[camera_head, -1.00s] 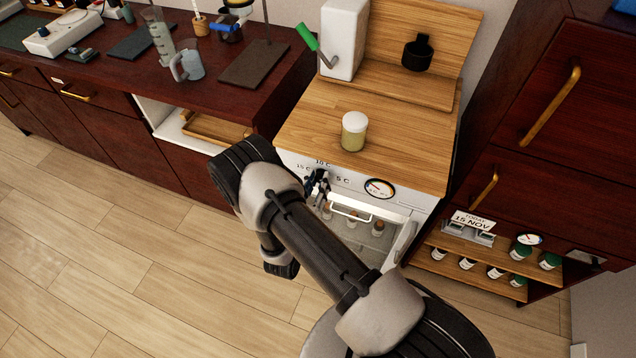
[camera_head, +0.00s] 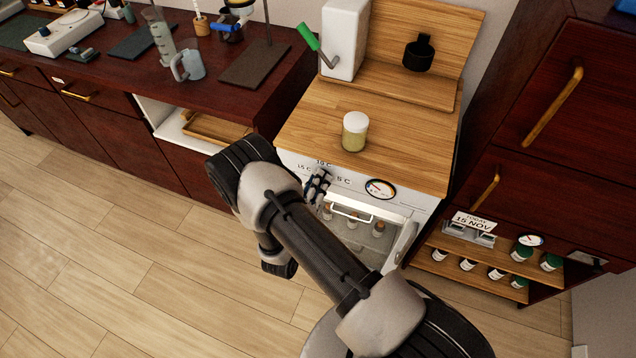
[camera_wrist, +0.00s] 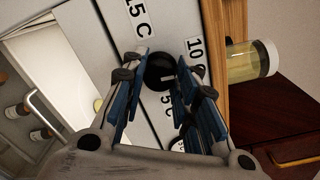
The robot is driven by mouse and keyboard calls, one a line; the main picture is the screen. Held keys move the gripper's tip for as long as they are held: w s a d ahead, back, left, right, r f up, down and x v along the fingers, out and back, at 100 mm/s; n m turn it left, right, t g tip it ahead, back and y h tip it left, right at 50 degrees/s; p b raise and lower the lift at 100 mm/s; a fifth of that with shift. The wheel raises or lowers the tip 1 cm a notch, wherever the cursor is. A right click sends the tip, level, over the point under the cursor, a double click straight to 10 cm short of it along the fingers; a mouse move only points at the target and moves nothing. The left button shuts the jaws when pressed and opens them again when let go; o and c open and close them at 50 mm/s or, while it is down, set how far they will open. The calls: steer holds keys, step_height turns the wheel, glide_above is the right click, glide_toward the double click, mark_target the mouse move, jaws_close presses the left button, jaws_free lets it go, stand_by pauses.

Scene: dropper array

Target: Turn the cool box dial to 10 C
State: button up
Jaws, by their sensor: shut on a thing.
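The cool box (camera_head: 417,200) is a white cabinet with a wooden top, with 15 C, 10 C and 5 C labels on its front panel. Its dial (camera_wrist: 160,70) is a dark round knob among these labels in the wrist view. My gripper (camera_head: 318,184) is at the panel, and its blue-padded fingers are shut on the dial from two sides. In the wrist view the 10 C label (camera_wrist: 195,55) is right of the dial and the 15 C label (camera_wrist: 138,18) above left. I cannot tell where the dial points. In the head view my gripper hides the dial.
A round gauge (camera_head: 380,189) is right of the dial. Below, the cool box door (camera_head: 404,243) stands open, with small bottles inside. A lidded jar (camera_head: 354,132) stands on the wooden top. Dark cabinets flank the box, and the floor (camera_head: 130,270) at left is clear.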

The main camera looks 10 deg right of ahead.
steer(key=shift+n, duration=0.3)
steer(key=o, duration=1.1)
steer(key=shift+c, duration=0.2)
steer(key=v, duration=1.2)
